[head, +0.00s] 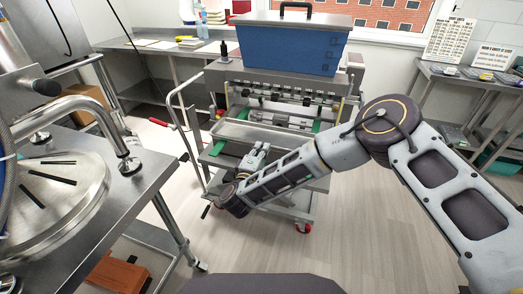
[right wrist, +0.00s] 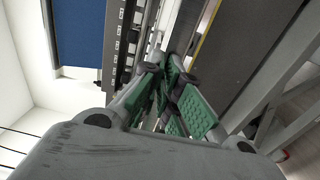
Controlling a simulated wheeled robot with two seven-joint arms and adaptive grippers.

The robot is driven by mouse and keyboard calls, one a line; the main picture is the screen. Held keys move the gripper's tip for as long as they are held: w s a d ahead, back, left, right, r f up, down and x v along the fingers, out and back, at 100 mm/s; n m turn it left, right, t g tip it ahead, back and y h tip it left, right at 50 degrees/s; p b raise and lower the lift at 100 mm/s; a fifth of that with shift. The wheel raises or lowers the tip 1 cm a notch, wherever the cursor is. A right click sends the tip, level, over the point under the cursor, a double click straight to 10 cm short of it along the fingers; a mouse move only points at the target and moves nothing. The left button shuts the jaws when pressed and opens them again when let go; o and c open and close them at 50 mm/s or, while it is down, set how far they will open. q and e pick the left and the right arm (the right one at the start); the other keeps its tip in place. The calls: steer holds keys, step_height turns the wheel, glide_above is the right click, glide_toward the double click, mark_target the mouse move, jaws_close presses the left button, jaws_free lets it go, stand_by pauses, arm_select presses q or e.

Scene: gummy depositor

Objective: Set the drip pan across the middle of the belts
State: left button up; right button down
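The drip pan (head: 262,134) looks like a long, shallow steel tray at the front of the depositor, lying crosswise under the nozzle row. Green belt strips (head: 216,147) show near its ends. My right gripper (head: 259,149) is at the pan's front edge, reaching up from below. In the right wrist view its green-padded fingers (right wrist: 172,72) come together at the tips, seemingly on the pan's thin rim; the exact contact is hidden. My left gripper is not in view.
The depositor's blue hopper (head: 292,46) stands above the nozzles. A steel table (head: 120,190) with a round lid is at the left. A white cart handle (head: 180,112) rises left of the belts. A side table (head: 470,82) stands at the right. Floor is clear at the lower right.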

steer(key=c, duration=1.7)
jaws_free()
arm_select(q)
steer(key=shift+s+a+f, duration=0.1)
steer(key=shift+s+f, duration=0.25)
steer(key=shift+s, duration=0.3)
arm_select(e)
steer(key=shift+o, duration=0.3)
steer(key=shift+s, duration=0.1)
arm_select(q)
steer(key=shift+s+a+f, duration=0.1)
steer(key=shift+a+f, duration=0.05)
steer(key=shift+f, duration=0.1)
arm_select(e)
steer(key=v, duration=1.2)
steer(key=shift+r, duration=0.1)
